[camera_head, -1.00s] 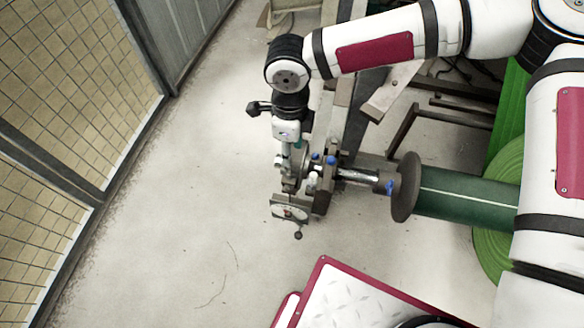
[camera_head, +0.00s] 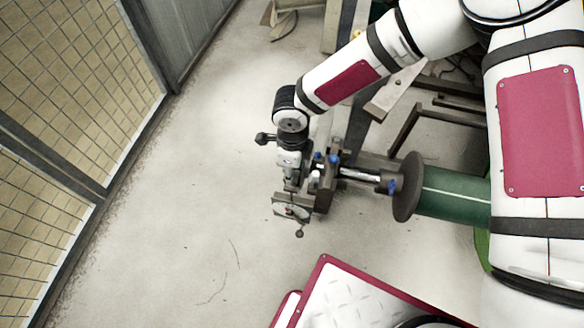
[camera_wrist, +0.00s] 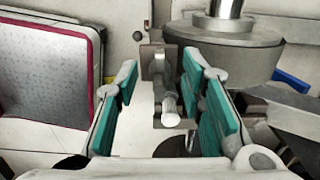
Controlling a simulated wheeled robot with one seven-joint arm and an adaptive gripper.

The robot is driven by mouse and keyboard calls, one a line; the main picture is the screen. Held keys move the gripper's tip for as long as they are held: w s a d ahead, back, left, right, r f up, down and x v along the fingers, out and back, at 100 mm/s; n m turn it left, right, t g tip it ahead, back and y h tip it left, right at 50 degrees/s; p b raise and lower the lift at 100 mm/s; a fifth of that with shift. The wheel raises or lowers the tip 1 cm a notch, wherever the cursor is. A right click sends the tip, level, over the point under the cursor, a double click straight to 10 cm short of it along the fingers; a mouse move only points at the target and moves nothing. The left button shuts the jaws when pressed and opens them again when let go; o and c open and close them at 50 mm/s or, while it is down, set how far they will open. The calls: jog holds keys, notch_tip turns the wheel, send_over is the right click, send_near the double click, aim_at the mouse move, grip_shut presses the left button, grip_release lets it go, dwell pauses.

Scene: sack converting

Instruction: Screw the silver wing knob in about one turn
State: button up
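A pale silver knob with a rounded end (camera_wrist: 170,108) shows in the wrist view, on a grey metal bracket. It lies between the two teal-padded fingers of my gripper (camera_wrist: 160,78), with gaps on both sides. My gripper is open; I cannot tell how deep the knob sits between the pads. In the head view my gripper (camera_head: 291,178) points down beside the metal clamp block (camera_head: 327,185) at the end of the roll shaft. My wrist and gripper partly hide the knob there, and its wings cannot be made out.
Blue knobs (camera_head: 392,186) sit on the shaft assembly. A round flange (camera_head: 407,187) and green roll (camera_head: 452,196) lie to the right. A red-edged plate (camera_head: 350,300) is nearby. The floor at left is clear up to the mesh fence.

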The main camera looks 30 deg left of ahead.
jog(key=shift+c, duration=0.2)
grip_shut()
